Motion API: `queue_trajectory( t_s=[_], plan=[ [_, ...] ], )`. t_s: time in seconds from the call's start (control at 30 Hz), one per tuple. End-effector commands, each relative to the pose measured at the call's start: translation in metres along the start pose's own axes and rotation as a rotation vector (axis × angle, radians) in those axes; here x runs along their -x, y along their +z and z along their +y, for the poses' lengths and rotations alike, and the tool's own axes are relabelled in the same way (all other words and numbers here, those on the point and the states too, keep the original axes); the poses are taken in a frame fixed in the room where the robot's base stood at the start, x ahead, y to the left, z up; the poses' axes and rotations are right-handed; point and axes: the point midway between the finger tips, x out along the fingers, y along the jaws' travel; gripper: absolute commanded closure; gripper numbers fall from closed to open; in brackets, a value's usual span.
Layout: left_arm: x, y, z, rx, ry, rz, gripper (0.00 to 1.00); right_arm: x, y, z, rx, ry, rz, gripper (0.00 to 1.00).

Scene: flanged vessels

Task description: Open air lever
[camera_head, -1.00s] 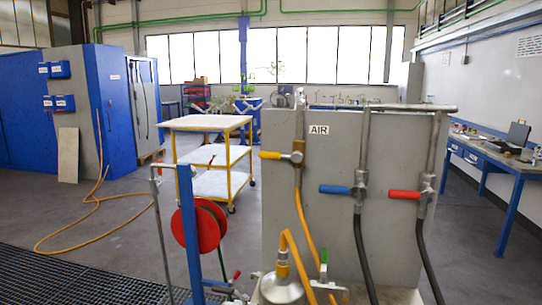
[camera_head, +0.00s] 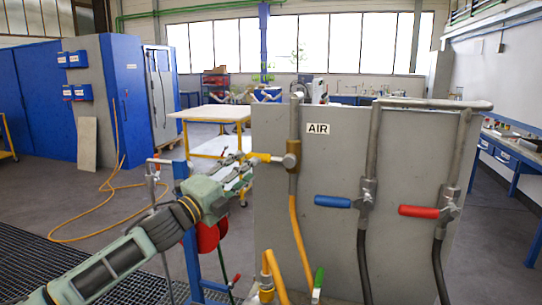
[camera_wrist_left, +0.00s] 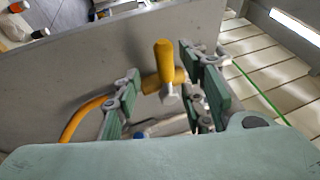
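The air lever (camera_head: 264,157) has a yellow handle and sits on the vertical pipe left of the AIR label (camera_head: 318,129). Its handle points left, across the pipe. My left gripper (camera_head: 243,172) has come in from the left and is close to the handle's free end. In the left wrist view the yellow lever (camera_wrist_left: 164,62) stands between the two green-padded fingers of the left gripper (camera_wrist_left: 160,95), which are apart. I cannot tell whether a finger touches it. My right gripper is not in view.
A blue lever (camera_head: 333,202) and a red lever (camera_head: 419,211) sit on pipes further right on the same grey panel (camera_head: 340,165). A yellow hose (camera_head: 299,235) hangs below the air valve. A red hose reel (camera_head: 208,238) on a blue post stands just behind my left arm.

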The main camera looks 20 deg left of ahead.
Motion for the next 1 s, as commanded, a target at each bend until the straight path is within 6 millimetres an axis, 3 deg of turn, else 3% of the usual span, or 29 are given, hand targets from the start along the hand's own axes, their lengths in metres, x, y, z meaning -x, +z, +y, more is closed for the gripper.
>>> queue_trajectory(
  t_s=[0.2,0.33,0.47,0.7,0.87,1.0],
  plan=[
    [-0.034,-0.001,-0.004,0.004,-0.002,0.000,0.62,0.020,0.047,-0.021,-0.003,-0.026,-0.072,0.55],
    [-0.053,-0.001,-0.003,0.005,-0.001,0.001,0.62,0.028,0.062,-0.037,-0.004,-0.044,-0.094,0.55],
    [-0.065,-0.001,-0.002,0.004,0.000,0.000,0.62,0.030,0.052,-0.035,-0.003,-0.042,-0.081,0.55],
    [-0.072,-0.001,0.000,0.003,0.000,0.000,0.62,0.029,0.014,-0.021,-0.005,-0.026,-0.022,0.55],
    [-0.072,-0.002,0.000,0.003,0.000,0.001,0.62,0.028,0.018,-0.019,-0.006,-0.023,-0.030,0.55],
    [-0.072,-0.002,0.000,0.003,0.000,0.001,0.73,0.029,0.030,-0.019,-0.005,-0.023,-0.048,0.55]
  ],
)
